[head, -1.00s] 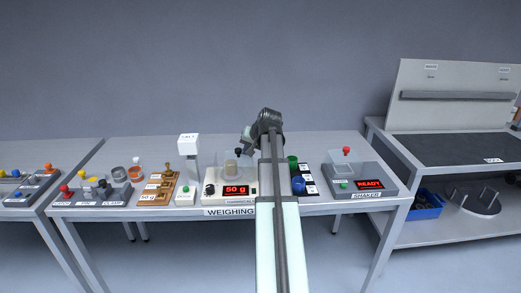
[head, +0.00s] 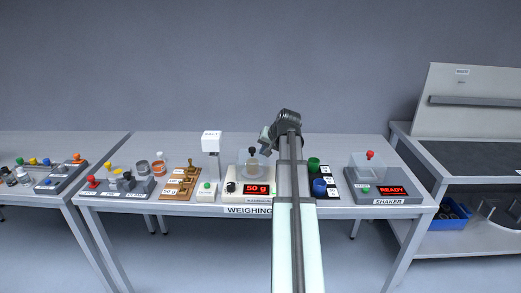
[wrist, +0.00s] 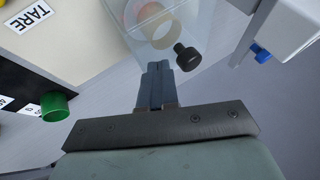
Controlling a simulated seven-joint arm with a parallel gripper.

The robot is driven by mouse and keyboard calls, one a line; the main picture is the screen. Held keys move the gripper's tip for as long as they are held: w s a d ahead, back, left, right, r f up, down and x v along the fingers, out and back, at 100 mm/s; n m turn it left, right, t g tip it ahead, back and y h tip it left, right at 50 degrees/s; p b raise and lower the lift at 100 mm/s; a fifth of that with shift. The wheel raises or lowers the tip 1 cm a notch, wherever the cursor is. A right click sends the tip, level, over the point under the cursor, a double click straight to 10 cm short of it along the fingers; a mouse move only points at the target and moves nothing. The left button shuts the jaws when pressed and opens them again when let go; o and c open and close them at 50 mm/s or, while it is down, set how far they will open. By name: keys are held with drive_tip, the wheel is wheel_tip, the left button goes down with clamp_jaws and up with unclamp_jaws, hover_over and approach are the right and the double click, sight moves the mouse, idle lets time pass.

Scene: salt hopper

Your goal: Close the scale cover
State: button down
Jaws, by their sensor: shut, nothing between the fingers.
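The scale (head: 231,196) stands mid-bench, its red display reading 50 g. A clear cover with a black knob (head: 252,150) is at the scale, and the knob appears above the pale container (head: 252,168). In the wrist view the clear cover (wrist: 118,22) is at the top, a ringed container (wrist: 160,20) shows through it, and the knob (wrist: 187,57) sticks out. My gripper (wrist: 157,70) is shut and empty, with its tips beside the knob and close to the cover; I cannot tell whether they touch. In the head view my gripper (head: 265,142) is just right of the knob.
A white salt hopper (head: 211,142) stands left of the scale. The shaker (head: 375,180) is farther right. Weights (head: 180,180) and a stamp-like clamp station (head: 125,186) are left.

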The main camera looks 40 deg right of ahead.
drive_tip(key=s+v, duration=0.1)
drive_tip(key=v, duration=1)
drive_tip(key=shift+d+f, duration=0.4)
drive_tip(key=shift+d, duration=0.2)
drive_tip(key=shift+s, duration=0.1)
